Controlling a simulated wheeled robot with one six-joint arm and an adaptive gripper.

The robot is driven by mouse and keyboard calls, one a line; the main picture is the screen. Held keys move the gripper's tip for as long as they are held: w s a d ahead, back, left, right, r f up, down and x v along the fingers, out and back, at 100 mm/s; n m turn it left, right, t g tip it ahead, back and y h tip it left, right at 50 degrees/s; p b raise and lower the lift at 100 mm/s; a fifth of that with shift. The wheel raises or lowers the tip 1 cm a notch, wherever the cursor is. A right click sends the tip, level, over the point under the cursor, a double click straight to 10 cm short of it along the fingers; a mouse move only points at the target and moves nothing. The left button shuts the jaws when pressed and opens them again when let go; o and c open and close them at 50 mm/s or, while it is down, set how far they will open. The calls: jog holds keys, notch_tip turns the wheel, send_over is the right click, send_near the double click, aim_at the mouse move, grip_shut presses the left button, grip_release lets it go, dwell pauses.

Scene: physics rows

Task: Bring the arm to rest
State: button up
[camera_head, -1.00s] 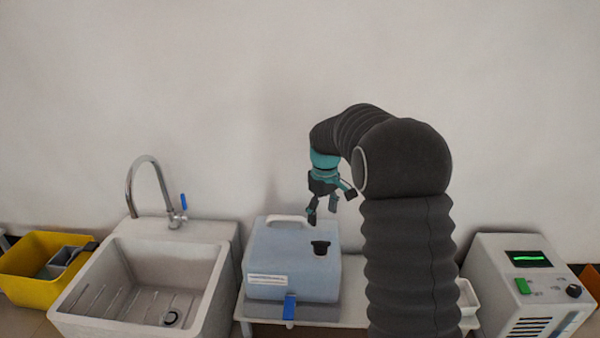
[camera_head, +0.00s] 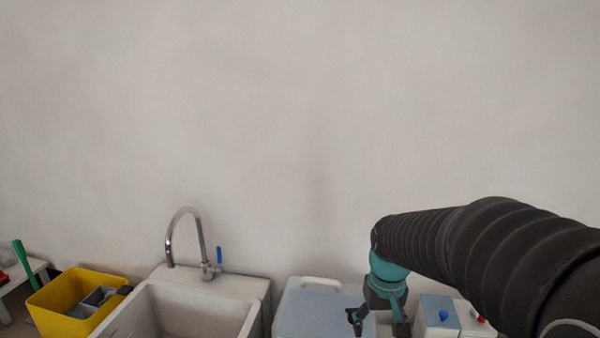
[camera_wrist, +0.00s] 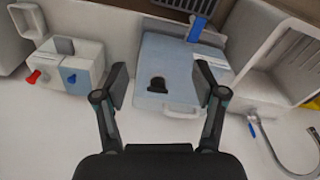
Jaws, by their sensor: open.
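My gripper (camera_head: 378,326) is at the lower right of the head view, pointing down, with my dark sleeved arm reaching in from the right. In the wrist view my gripper (camera_wrist: 160,88) has its two fingers spread wide with nothing between them. Beyond the fingers is a pale blue container (camera_wrist: 180,65) with a white handle and a dark round opening. The container also shows in the head view (camera_head: 312,312), partly behind my gripper. I cannot tell the exact gap between them.
A white sink (camera_head: 205,287) with a tall tap (camera_head: 203,240) stands left of the container. A yellow bin (camera_head: 72,290) is farther left. The wall above is bare.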

jog(key=s+r+t, duration=0.2)
jog(key=s+r, duration=0.1)
jog(key=s, duration=0.5)
jog(key=s+r+m+t, duration=0.1)
jog(key=s+r, duration=0.3)
jog(key=s, duration=0.5)
jog(key=shift+r+t, duration=0.15)
jog(key=shift+t, duration=0.65)
